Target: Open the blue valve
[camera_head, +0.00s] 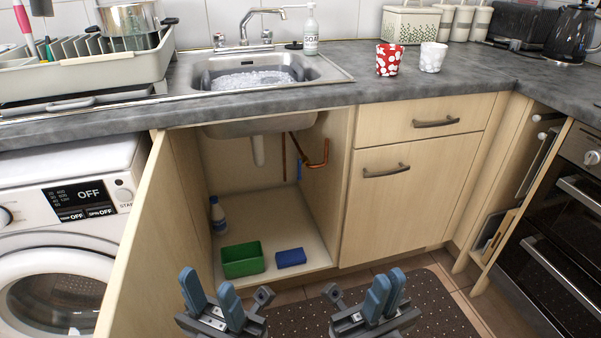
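A small blue valve (299,171) hangs on the copper pipe (322,161) inside the open cabinet under the sink. It looks like a thin upright blue handle; its exact setting is too small to tell. My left gripper (208,284) is in front of the cabinet at the bottom of the head view, open and empty, its two blue fingers apart. My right gripper (389,280) is to the right, low in front of the cabinet. Its fingers overlap in this view, so the gap cannot be judged, and no object shows in it. Both grippers are well apart from the valve.
The cabinet door (150,250) stands open on the left. A green box (243,262), a blue sponge (290,258) and a bottle (217,215) stand on the cabinet floor. The sink drain (258,150) hangs above. The space before the valve is clear. A washing machine (60,220) is left.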

